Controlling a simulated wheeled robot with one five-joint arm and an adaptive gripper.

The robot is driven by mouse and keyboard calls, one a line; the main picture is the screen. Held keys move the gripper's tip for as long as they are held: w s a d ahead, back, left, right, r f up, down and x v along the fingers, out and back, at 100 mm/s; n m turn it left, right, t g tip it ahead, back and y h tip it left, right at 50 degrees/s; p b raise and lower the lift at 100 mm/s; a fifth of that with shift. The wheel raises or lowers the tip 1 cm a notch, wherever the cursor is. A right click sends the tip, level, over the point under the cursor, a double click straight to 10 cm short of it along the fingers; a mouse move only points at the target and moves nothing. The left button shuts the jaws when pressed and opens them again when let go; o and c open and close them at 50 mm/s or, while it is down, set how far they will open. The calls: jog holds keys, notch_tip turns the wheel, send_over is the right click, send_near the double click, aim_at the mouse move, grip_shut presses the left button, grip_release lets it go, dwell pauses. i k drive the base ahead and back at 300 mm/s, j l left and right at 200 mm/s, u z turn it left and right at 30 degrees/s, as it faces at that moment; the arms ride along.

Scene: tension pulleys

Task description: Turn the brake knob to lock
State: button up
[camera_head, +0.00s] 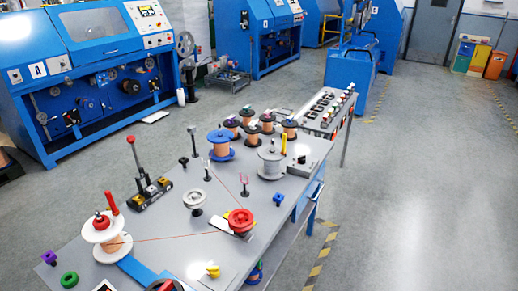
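The grey workbench (155,236) holds the tension pulley set-up. A white-flanged spool with copper wire (103,235) stands at its left, with a small red knob (101,221) and an upright red handle (112,202) on top. A thin red wire runs from this spool to a red pulley (240,220) at the bench's middle right. A grey pulley (195,200) stands between them. A yellow knob (212,271) sits near the front edge. A red-and-black round part (165,286) is cut off at the bottom. I cannot tell which part is the brake knob. My gripper is not in view.
More spools, one blue (220,145) and one grey (270,160), stand at the bench's back. A black fixture with a red-topped lever (133,142) stands at the left edge. Blue machines (95,60) line the back. The floor at right (420,210) is clear.

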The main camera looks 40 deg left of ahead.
aim_at(302, 160)
jog(key=i+u, duration=0.45)
jog(key=i, duration=0.2)
jog(key=i+l+u, duration=0.15)
jog(key=i+u, duration=0.3)
jog(key=i, duration=0.2)
jog(key=i+u, duration=0.15)
jog(key=u, duration=0.3)
jog(key=i+u, duration=0.15)
jog(key=u, duration=0.35)
jog(key=i+l+u, duration=0.15)
jog(key=u, duration=0.3)
jog(key=i+l+u, duration=0.15)
jog(key=u, duration=0.35)
jog(key=i+l+u, duration=0.1)
jog(key=u, duration=0.35)
jog(key=l+u, duration=0.3)
jog(key=u, duration=0.2)
jog(key=l+u, duration=0.25)
jog(key=u, duration=0.2)
jog(key=l+u, duration=0.55)
jog(key=u, duration=0.15)
